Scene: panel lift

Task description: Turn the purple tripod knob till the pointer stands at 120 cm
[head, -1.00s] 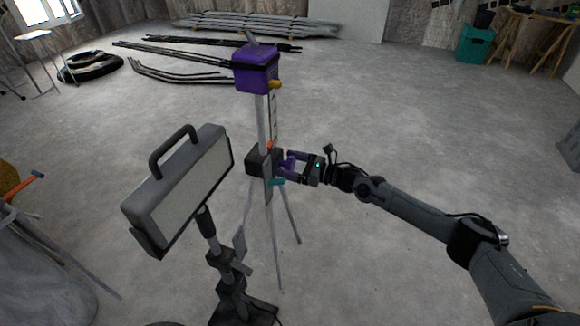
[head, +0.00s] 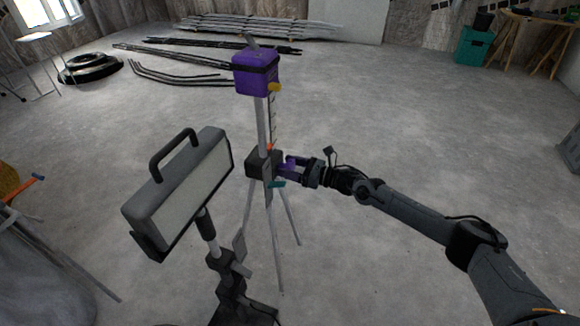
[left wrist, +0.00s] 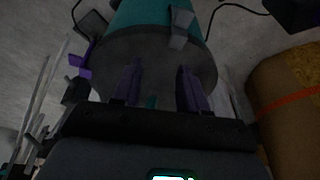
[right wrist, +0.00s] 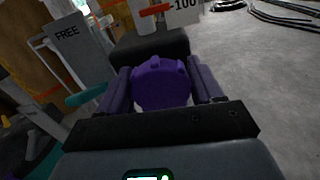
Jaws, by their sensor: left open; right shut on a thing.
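The purple knob (right wrist: 160,82) sits on the dark clamp block (head: 264,163) of the tripod, which stands upright mid-floor. My right gripper (head: 291,169) is shut on the knob, one finger on each side in the right wrist view. The red pointer (right wrist: 154,10) lies beside the white scale (right wrist: 184,8), close to the printed 100; the exact reading is unclear. The pointer is a small orange spot (head: 269,147) in the head view. The purple head box (head: 256,72) tops the column. My left gripper (left wrist: 160,88) shows only in its own wrist view, open, with nothing visibly held.
A teal lever (head: 277,184) is below the knob, and a plate marked FREE (right wrist: 68,34) shows in the right wrist view. A lamp panel (head: 180,190) on a stand is at the front left. A teal and dark round object (left wrist: 155,50) is close beyond my left fingers.

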